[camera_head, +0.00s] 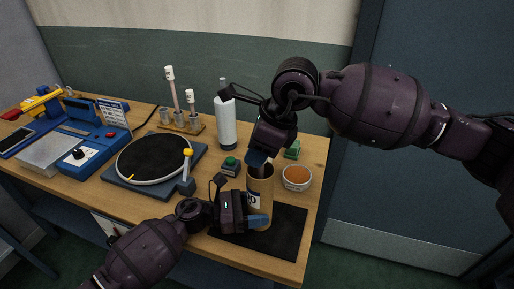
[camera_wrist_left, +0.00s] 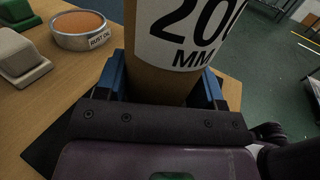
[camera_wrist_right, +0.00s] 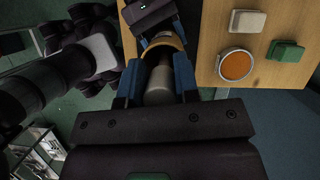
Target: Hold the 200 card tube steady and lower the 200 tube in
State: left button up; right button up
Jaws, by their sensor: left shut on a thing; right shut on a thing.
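The 200 card tube (camera_head: 261,184) stands upright on the black mat (camera_head: 287,233), at the right of the table. It fills the top of the left wrist view (camera_wrist_left: 185,40), its label reading 200 MM. My left gripper (camera_head: 252,218) is shut around its lower part. My right gripper (camera_head: 259,158) is above the card tube's mouth, shut on a grey tube (camera_wrist_right: 159,84). In the right wrist view the grey tube's far end sits at or inside the card tube's mouth (camera_wrist_right: 163,42). How deep it reaches is hidden in the head view.
A bowl (camera_head: 297,178) with orange contents and a green block (camera_head: 292,150) stand right of the card tube. A green-buttoned block (camera_head: 231,166), white bottle (camera_head: 225,122), and round black turntable (camera_head: 153,158) stand left. The table's right edge is close.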

jog(key=shift+f, duration=1.35)
dwell(0.3)
jog(key=o, duration=0.8)
jog(key=shift+o, duration=0.3)
jog(key=shift+o, duration=0.3)
jog(key=shift+r, duration=3.5)
pick_arm(q)
jog(key=o, duration=1)
jog(key=shift+a, duration=0.15)
